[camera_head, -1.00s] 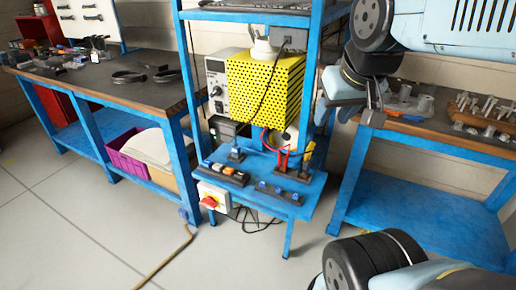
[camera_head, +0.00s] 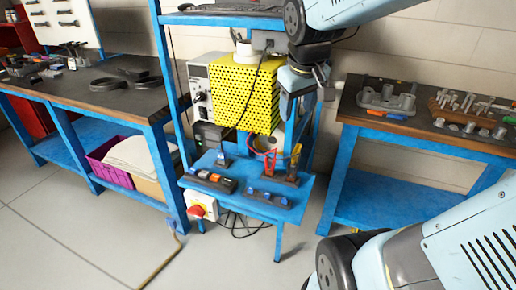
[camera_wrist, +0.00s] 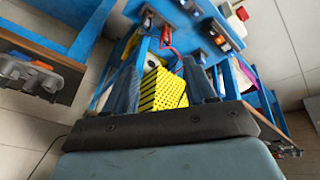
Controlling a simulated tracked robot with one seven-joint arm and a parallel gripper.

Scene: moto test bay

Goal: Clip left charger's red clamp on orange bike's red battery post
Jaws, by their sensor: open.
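My gripper (camera_head: 297,108) points downward in front of the right post of the blue test stand, right of the yellow perforated box. In the wrist view its two dark fingers (camera_wrist: 162,75) stand apart with nothing held between them. A red clamp-like piece (camera_head: 270,162) with a red cable stands on the stand's low shelf, below and left of my gripper. It also shows in the wrist view (camera_wrist: 166,39), beyond the fingers. A grey boxed unit with knobs (camera_head: 200,93) is left of the yellow box; I cannot tell if it is the left charger. No orange bike or battery post is visible.
The yellow perforated box (camera_head: 240,95) is close beside my gripper. Benches stand left (camera_head: 122,97) and right (camera_head: 370,123).

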